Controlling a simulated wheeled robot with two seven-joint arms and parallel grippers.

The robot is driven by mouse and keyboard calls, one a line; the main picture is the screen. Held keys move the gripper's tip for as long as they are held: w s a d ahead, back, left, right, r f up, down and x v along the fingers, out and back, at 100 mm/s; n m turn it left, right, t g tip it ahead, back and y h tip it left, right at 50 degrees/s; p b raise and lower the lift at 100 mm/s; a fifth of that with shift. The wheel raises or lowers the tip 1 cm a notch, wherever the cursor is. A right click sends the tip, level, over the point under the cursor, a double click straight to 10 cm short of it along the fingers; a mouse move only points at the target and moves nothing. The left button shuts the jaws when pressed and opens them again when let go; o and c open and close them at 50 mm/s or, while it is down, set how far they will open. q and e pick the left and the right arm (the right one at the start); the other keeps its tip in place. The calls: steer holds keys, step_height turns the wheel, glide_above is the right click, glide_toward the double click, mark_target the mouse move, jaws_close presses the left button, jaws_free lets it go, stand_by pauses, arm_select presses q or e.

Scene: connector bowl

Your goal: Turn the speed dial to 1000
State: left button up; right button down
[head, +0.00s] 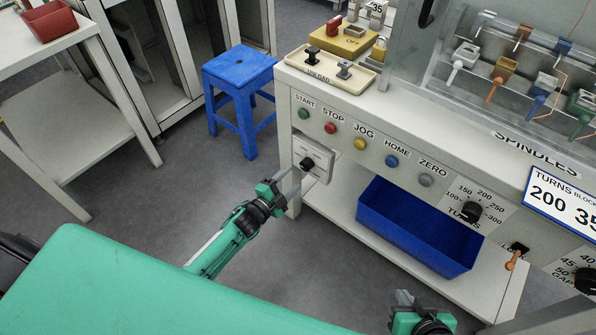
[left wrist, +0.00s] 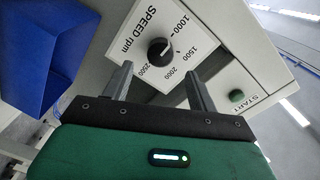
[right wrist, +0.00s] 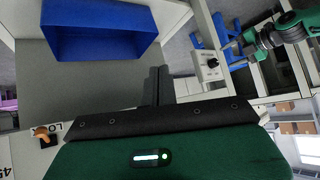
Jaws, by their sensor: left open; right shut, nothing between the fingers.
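The speed dial (head: 307,163) is a black knob on a white plate at the left end of the machine's front. In the left wrist view the dial (left wrist: 160,52) sits on a plate lettered SPEED rpm, with marks 1000, 1500, 2000 and 2500. I cannot clearly read which mark its pointer faces. My left gripper (head: 291,180) is open in front of the plate. In the left wrist view its fingers stand on either side of the dial, seemingly short of it. My right gripper (right wrist: 157,85) is shut and empty, low at the bottom of the head view (head: 404,298).
Start (head: 304,113), stop, jog, home and zero buttons line the panel above and right of the dial. A blue bin (head: 420,228) stands on the lower shelf. A turns dial (head: 472,211) is further right. A blue stool (head: 240,85) stands behind left.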

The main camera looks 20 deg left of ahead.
arm_select(q)
steer(key=v, duration=0.7)
steer(key=shift+s+p, duration=0.3)
steer(key=shift+p, duration=0.05)
arm_select(e)
steer(key=shift+s+d+r+g+h, duration=0.1)
steer(key=shift+s+d+g+h, duration=0.15)
steer(key=shift+d, duration=0.25)
steer(key=shift+s+d+g+h, duration=0.15)
steer(key=shift+s+d+g, duration=0.1)
steer(key=shift+d+g, duration=0.15)
